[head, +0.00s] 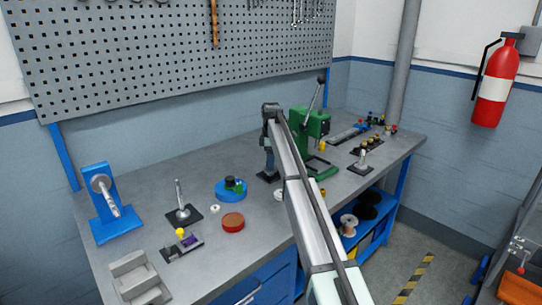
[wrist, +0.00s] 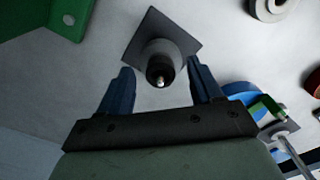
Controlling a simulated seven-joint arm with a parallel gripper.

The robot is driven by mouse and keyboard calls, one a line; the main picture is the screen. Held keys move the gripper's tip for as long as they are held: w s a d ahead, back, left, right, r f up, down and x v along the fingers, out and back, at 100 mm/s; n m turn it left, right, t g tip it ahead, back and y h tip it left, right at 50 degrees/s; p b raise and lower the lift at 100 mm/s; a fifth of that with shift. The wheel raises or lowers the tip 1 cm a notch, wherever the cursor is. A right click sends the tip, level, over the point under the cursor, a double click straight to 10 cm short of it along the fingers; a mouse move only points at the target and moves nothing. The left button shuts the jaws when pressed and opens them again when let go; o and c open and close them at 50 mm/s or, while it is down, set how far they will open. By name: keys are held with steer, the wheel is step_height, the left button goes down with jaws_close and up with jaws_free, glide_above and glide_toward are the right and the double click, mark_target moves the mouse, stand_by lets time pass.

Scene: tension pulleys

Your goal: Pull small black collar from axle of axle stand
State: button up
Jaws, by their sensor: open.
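The axle stand has a dark square base (head: 264,177), which shows directly below my gripper (head: 269,168) in the head view. In the wrist view, its base plate (wrist: 187,42) lies beyond the fingertips, and the axle (wrist: 159,82) points toward the camera. A dark collar (wrist: 158,67) appears around the axle near its tip, in front of a wider grey part. My gripper (wrist: 160,70) is open, with one blue finger on each side of the axle and a visible gap on both sides. In the head view my gripper and arm hide the collar and axle.
A green press (head: 314,125) stands close to the right of my gripper. A pale pulley (wrist: 272,8) lies near the axle stand.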

steer(key=c, duration=1.1)
steer(key=shift+r, duration=1.85)
stand_by(0.8)
steer(key=shift+r, duration=0.75)
steer(key=shift+r, duration=0.1)
steer(key=shift+r, duration=1.95)
